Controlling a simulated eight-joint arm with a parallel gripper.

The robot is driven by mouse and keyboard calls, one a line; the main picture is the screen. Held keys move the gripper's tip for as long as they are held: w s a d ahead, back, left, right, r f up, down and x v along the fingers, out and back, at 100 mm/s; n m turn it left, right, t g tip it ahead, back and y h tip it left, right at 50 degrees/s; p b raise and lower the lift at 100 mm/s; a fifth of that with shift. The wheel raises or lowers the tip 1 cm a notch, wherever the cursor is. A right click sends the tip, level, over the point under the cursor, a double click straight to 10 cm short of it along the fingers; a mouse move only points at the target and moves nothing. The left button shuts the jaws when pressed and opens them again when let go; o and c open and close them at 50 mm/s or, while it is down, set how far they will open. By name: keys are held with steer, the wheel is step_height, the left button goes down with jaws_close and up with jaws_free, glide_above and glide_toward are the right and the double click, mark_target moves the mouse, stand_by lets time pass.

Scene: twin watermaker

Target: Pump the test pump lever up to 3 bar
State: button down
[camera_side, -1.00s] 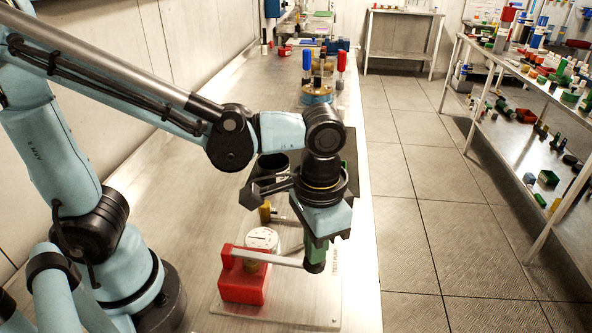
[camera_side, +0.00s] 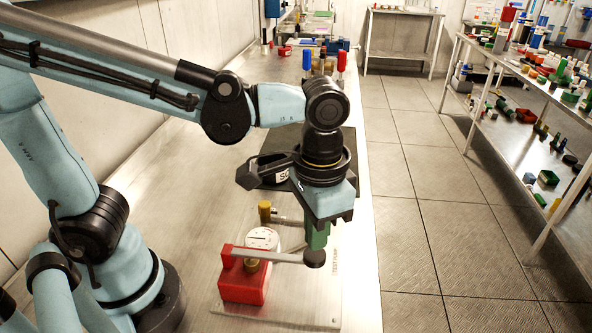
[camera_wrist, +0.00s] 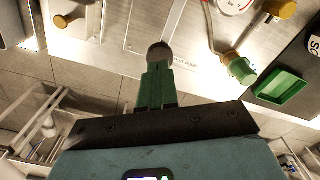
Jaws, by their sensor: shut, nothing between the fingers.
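The test pump has a red body (camera_side: 243,285) on a pale base plate, with a grey lever (camera_side: 275,256) reaching right to a dark round end knob (camera_side: 314,258). A white round gauge (camera_side: 262,238) stands behind the lever; its reading is too small to make out. My gripper (camera_side: 316,246) has green fingers that are shut and empty, pointing down directly over the knob. In the wrist view the grey knob (camera_wrist: 160,53) sits at the fingertips (camera_wrist: 157,66). I cannot tell whether they touch. The gauge (camera_wrist: 235,4) is partly cut off at the top there.
A yellow knob (camera_side: 265,210) stands behind the gauge. A blue-handled and a red-handled item (camera_side: 341,62) stand farther back. The bench left of the pump is clear.

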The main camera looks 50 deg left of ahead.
step_height(320, 180, up, 6)
steer(key=shift+f, duration=0.15)
stand_by(0.4)
steer(key=shift+a, duration=0.1)
steer(key=w+a+f+n+t, duration=0.1)
steer(key=a+f+t, duration=0.1)
steer(key=a, duration=0.5)
steer(key=w+a+f+n+t, duration=0.2)
steer(key=a+t, duration=0.3)
steer(key=a, duration=0.2)
steer(key=shift+a+f, duration=0.35)
steer(key=s+d+r+m+g, duration=0.2)
steer(key=d+g, duration=0.2)
steer(key=d, duration=0.3)
steer(key=s+d+r+m+g, duration=0.1)
steer(key=d+r+g, duration=0.2)
steer(key=d, duration=0.5)
steer(key=shift+a+f, duration=0.1)
steer(key=shift+f, duration=3.1)
